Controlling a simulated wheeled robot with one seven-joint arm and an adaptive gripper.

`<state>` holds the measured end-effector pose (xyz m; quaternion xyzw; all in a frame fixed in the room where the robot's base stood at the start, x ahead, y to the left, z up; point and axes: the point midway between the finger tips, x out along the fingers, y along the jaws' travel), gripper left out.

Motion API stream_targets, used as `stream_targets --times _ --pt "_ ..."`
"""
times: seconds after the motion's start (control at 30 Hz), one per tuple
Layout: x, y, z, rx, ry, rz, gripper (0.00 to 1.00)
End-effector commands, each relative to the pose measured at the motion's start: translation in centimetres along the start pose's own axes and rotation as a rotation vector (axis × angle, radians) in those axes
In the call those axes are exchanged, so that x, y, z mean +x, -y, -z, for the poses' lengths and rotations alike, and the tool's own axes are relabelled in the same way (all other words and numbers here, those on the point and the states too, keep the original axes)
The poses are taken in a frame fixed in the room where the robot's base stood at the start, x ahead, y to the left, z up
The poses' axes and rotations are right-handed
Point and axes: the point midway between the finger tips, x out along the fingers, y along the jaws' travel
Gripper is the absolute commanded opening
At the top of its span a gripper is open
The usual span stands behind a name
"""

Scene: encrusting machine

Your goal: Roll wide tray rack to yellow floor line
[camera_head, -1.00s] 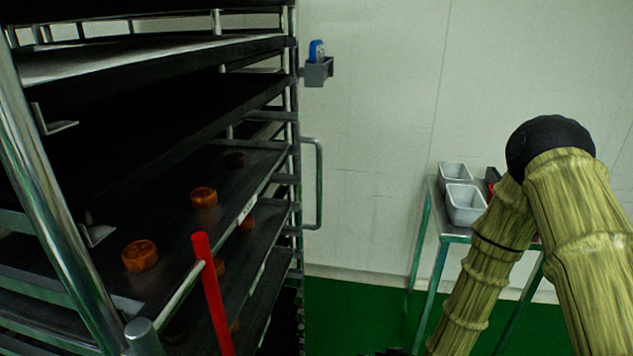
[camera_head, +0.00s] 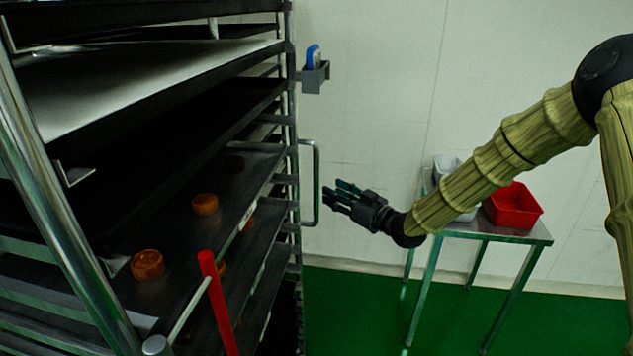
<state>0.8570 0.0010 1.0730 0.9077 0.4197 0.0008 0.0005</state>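The wide tray rack (camera_head: 292,176) fills the left half of the head view, with dark trays (camera_head: 165,235) on its shelves and several round brown cakes (camera_head: 148,264) on them. A vertical metal handle (camera_head: 317,185) sticks out from its far right side. A red bar (camera_head: 217,302) stands at its near side. My gripper (camera_head: 333,194) is just right of the handle, fingers pointing left at it. The fingers look spread and nothing shows between them; I cannot tell whether they touch the handle. No yellow floor line shows in view.
A metal table (camera_head: 540,237) with a red bin (camera_head: 513,207) and pale metal pans (camera_head: 447,168) stands against the white wall behind my arm. A small grey holder (camera_head: 314,76) with a blue item is fixed to the rack. Green floor (camera_head: 370,315) is clear between rack and table.

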Motion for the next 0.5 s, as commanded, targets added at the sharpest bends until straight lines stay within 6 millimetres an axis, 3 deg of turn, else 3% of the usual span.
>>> stream_targets --times 0.3,0.5 --pt "5.2 0.1 0.2 0.000 0.001 0.001 0.37" --pt "7.2 0.0 0.1 -0.001 0.000 0.000 0.37"
